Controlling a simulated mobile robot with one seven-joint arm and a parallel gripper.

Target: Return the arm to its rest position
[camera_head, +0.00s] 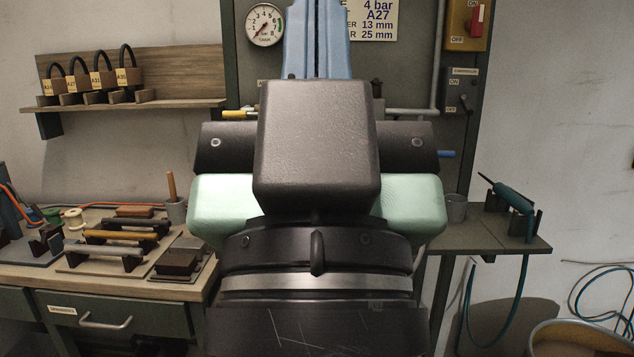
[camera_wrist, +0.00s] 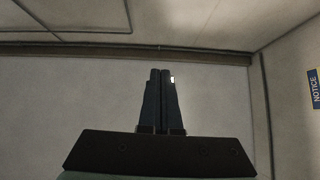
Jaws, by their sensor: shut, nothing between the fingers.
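My arm fills the middle of the head view, folded upright close in front of the camera, and hides much of the bench and panel behind it. In the wrist view my gripper (camera_wrist: 161,72) points up toward the wall and ceiling. Its two dark fingers are together, with nothing seen between them. No object is near the fingertips.
A workbench (camera_head: 150,285) with tools and spools stands at the left. A wooden shelf (camera_head: 180,104) with padlocks hangs above it. A side shelf (camera_head: 500,238) holds a teal tool (camera_head: 513,197) at right. A bin (camera_head: 575,335) stands lower right.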

